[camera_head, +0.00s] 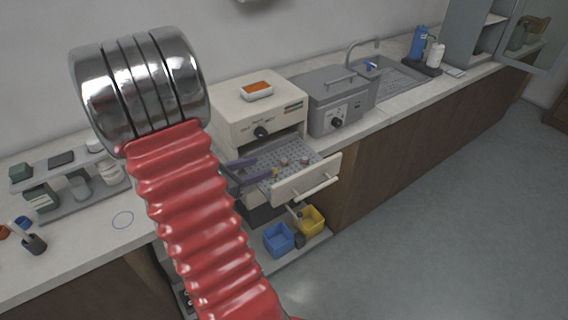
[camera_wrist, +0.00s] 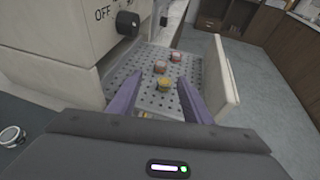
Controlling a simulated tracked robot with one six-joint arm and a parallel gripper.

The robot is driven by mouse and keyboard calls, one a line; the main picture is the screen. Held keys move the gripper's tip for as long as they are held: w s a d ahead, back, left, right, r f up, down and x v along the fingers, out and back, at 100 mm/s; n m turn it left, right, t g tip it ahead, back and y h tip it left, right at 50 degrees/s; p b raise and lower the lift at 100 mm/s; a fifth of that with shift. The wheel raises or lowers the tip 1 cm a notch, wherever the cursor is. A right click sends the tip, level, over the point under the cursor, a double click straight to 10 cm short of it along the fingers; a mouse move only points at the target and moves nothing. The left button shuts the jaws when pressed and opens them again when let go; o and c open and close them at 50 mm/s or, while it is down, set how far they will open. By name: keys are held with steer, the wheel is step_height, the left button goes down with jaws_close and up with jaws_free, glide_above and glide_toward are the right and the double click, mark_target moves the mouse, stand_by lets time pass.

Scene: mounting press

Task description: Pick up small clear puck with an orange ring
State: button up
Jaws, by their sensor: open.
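A small puck with a yellow-orange ring (camera_wrist: 164,84) sits on the perforated metal tray (camera_wrist: 143,90) of the pulled-out drawer. It also shows in the head view (camera_head: 276,172), where it is tiny; I cannot tell how clear it is. Two pinkish pucks, a nearer one (camera_wrist: 160,67) and a farther one (camera_wrist: 177,57), stand beyond it on the tray. My gripper (camera_wrist: 161,79) has two purple fingers, spread apart and empty. In the wrist view the yellow-orange puck appears between the fingertips. In the head view the fingers (camera_head: 263,166) reach over the tray from the left.
The drawer front (camera_wrist: 216,80) rises at the tray's right side. The cream press housing with a knob (camera_head: 262,115) stands behind the drawer. Blue (camera_head: 278,239) and yellow (camera_head: 312,218) bins sit below. A grey bath unit (camera_head: 335,104) stands to the right on the counter.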

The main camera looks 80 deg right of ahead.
glide_toward(285, 159)
steer(key=shift+x, duration=1.35)
steer(key=shift+w, duration=0.1)
steer(key=shift+x, duration=2.6)
steer(key=shift+f, duration=0.1)
steer(key=shift+c, duration=0.7)
steer(key=c, duration=1)
step_height(285, 159, up, 18)
